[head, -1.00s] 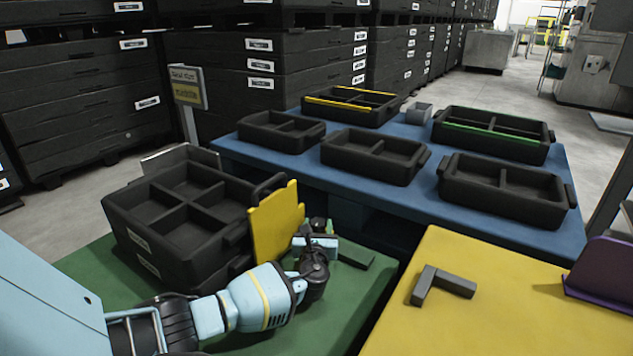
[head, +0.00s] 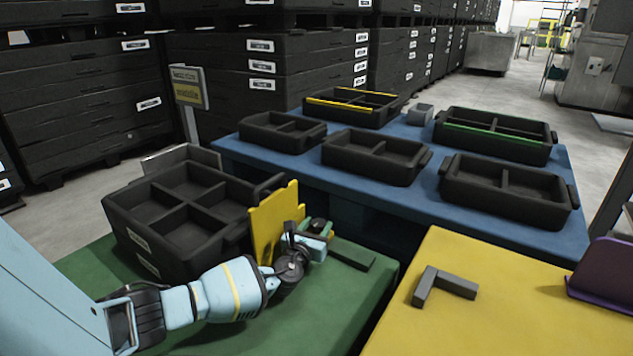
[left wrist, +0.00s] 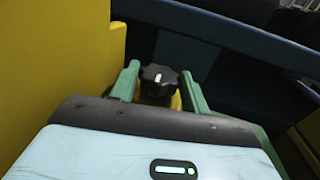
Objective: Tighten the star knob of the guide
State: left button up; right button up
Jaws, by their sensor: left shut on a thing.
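The guide (head: 272,226) is an upright yellow plate beside the black crate on the green table. Its black star knob (left wrist: 159,77), with a white mark on top, sits between the two green fingers in the left wrist view. The knob also shows as a small dark shape in the head view (head: 318,225). My left gripper (left wrist: 160,86) is shut on the star knob, to the right of the plate. Its fingertips partly hide the knob's sides. My right gripper is not in view.
The black divided crate (head: 128,232) stands left of the guide. A dark angled bar (head: 352,255) lies on the green table to the right of my gripper. Another L-shaped piece (head: 445,285) lies on the yellow table. Black trays stand on the blue table (head: 300,168) behind.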

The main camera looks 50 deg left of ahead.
pick_arm(q)
jog(key=o, duration=1)
